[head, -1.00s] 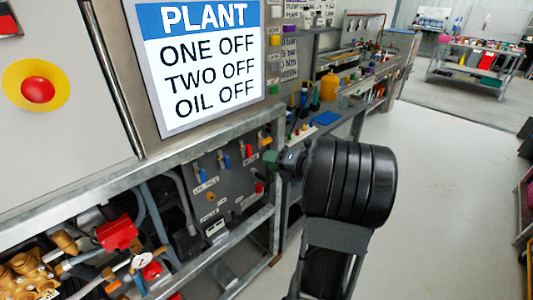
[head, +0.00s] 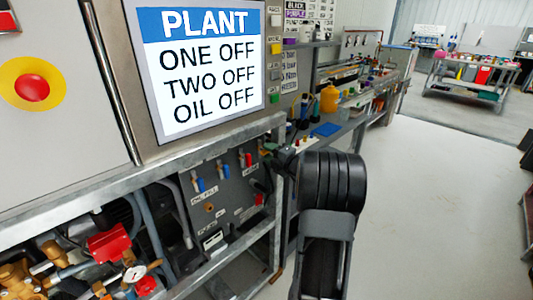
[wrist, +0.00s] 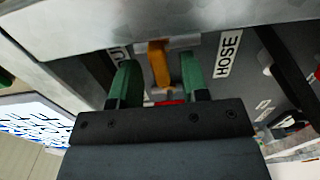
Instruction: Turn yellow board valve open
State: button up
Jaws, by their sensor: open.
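The yellow valve handle (wrist: 158,62) is in the middle of the wrist view, on the dark board beside the HOSE label (wrist: 228,53). My gripper (wrist: 157,68) is open, with one green finger on each side of the handle. Gaps show between the fingers and the handle, and I cannot tell how deep it sits between them. A small red part (wrist: 170,102) shows just above the gripper body. In the head view the valve board (head: 225,192) is below the PLANT sign. My gripper (head: 270,155) is at the board's upper right, and I cannot make out the yellow handle there.
A metal frame rail (head: 150,168) runs above the board, and its underside (wrist: 120,25) is close over my fingers in the wrist view. Blue and red valve handles (head: 246,160) are left of my gripper. A workbench (head: 345,125) stands behind. The floor (head: 440,190) at right is clear.

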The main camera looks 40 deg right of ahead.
jog(key=shift+w+a, duration=0.2)
jog(key=shift+w, duration=0.75)
grip_shut()
